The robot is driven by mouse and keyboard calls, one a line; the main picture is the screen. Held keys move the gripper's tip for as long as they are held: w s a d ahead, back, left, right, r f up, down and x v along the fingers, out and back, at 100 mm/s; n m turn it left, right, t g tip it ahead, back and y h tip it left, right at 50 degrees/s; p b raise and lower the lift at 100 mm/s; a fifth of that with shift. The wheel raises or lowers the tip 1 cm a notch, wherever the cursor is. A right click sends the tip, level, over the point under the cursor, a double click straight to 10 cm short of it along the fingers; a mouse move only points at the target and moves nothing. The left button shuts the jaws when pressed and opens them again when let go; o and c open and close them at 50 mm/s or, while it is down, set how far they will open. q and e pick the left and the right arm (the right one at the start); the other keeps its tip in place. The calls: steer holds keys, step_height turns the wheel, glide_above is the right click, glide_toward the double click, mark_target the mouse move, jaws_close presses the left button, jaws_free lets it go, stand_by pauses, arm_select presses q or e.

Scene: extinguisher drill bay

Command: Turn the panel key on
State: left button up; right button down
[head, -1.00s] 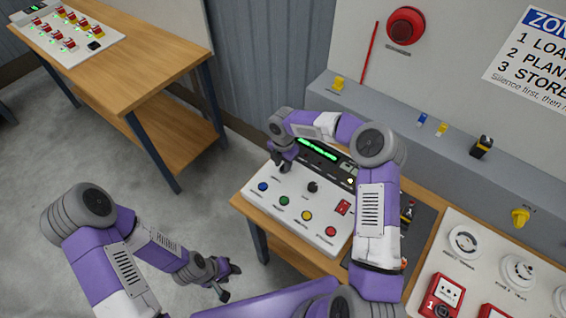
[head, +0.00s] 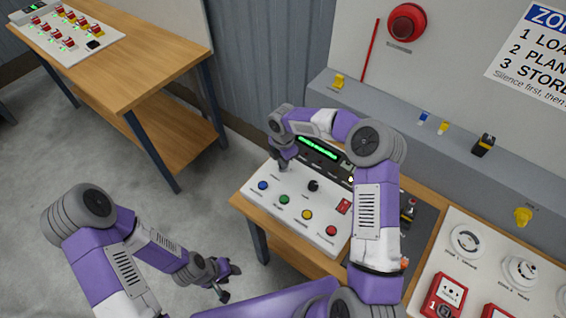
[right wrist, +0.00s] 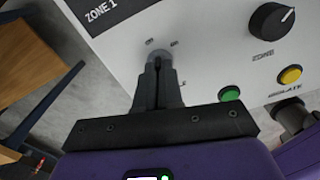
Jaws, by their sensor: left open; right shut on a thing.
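The white control panel (head: 297,188) stands on a wooden table, with a lit green display at its back. My right gripper (head: 283,166) reaches down to the panel's far left part. In the right wrist view my right gripper (right wrist: 157,72) is shut at a round grey key switch (right wrist: 163,54). The key is hidden between the fingers, so its angle cannot be read. Small marks stand on the panel just beyond the switch. My left gripper (head: 222,281) is open and empty, above the floor left of the table.
The panel carries a black knob (head: 313,186) and blue (head: 263,185), green (head: 284,199), yellow (head: 307,214) and red (head: 331,230) buttons. A detector board (head: 450,258) lies to the right. Another wooden table (head: 150,70) stands at the back left.

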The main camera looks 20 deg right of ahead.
steer(key=m+b, duration=0.1)
steer(key=m, duration=0.3)
steer(key=shift+m, duration=0.3)
steer(key=shift+m+b, duration=0.8)
steer(key=shift+m, duration=1.5)
steer(key=c, duration=1.3)
jaws_free()
step_height(320, 180, up, 8)
steer(key=shift+f, duration=0.2)
